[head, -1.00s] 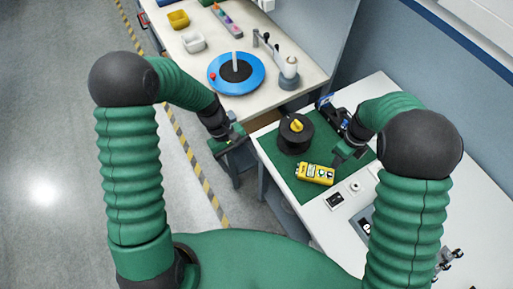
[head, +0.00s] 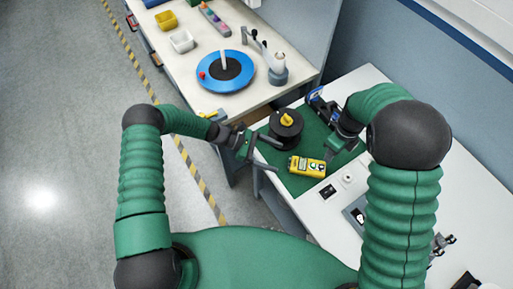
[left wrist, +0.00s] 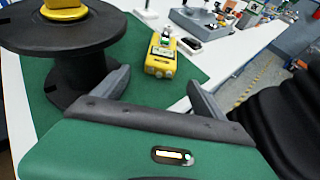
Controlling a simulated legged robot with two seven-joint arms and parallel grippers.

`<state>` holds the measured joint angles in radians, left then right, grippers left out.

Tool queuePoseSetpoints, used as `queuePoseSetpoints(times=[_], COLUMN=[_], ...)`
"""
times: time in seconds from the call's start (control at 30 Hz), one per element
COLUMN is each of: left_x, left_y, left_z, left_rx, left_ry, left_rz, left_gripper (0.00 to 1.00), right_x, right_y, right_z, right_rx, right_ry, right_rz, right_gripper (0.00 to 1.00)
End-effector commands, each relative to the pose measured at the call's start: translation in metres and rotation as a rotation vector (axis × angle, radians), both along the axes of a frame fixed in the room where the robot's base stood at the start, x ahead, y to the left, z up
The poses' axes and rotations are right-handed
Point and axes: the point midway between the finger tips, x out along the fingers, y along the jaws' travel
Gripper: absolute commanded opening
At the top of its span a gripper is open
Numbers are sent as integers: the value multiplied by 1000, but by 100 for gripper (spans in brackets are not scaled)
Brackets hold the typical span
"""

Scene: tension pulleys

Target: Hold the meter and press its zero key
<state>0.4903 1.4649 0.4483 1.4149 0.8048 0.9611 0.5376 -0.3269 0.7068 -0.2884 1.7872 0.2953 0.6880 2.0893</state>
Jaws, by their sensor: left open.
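The yellow meter (head: 307,167) lies on the green mat (head: 300,185), its face up with dark and light spots on it. It also shows in the left wrist view (left wrist: 161,57), standing out beyond my fingers. My left gripper (head: 279,156) is open and empty, its fingers pointing at the meter's left end from a short way off; its fingers also show in the left wrist view (left wrist: 159,80). My right gripper (head: 333,152) is above the mat just behind and right of the meter; its fingers are too small to tell open from shut. The zero key cannot be made out.
A black spool (head: 287,136) with a yellow piece on top stands on the mat close to my left fingers. A small black box (head: 328,191) and a white round part (head: 347,178) lie right of the mat. A blue disc (head: 225,85) is on the back bench.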

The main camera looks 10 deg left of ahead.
Motion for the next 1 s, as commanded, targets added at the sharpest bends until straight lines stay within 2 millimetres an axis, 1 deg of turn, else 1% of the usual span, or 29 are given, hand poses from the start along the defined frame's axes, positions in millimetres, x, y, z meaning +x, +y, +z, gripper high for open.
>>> queuePoseSetpoints(times=[0.03,0.1,0.2,0.33,0.5,0.67,0.7,1.0], left_x=[-1,-1,0,0,0,0,0,0], left_y=[-11,-24,-42,-60,-71,-72,-71,-68], left_z=[-5,-12,-20,-27,-30,-30,-30,-30], left_rx=[-2,-3,-3,0,3,4,4,0], left_ry=[2,0,0,-1,-1,-2,-2,-1], left_rz=[-1,-2,-1,0,1,0,0,1], left_gripper=[82,82,82,82,82,82,80,41], right_x=[0,0,0,0,0,0,0,0], right_y=[2,3,4,2,0,-2,-1,2], right_z=[0,0,0,0,0,0,0,0], right_rx=[0,-2,-4,-1,1,2,2,-1], right_ry=[0,0,0,0,0,0,0,0], right_rz=[3,3,2,2,1,1,1,2], right_gripper=[36,36,36,36,36,36,36,36])
